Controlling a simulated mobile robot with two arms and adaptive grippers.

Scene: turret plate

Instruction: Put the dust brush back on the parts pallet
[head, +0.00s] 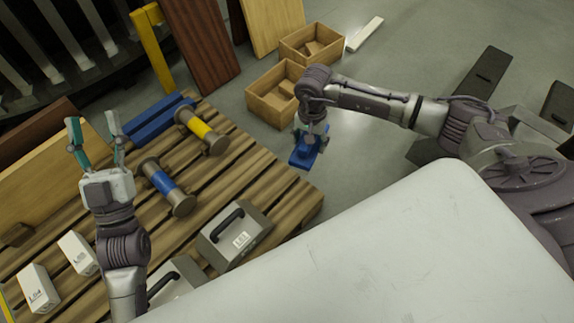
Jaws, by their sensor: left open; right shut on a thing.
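The dust brush (303,155) is a small blue block-like thing under my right gripper (311,138). My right gripper points down and is shut on it, hiding its upper part. In the head view the brush shows just beyond the right edge of the wooden parts pallet (262,172), against the floor; its height is hard to tell. My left gripper (96,133) is open and empty, above the left part of the pallet, with its teal fingers spread.
The pallet carries a yellow-banded cylinder (202,131), a blue-banded cylinder (168,188), blue blocks (152,120), grey handled cases (233,236) and white boxes (78,252). Bare slats show near its right edge. Two wooden crates (272,108) stand on the floor beyond. A pale surface (400,250) fills the front.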

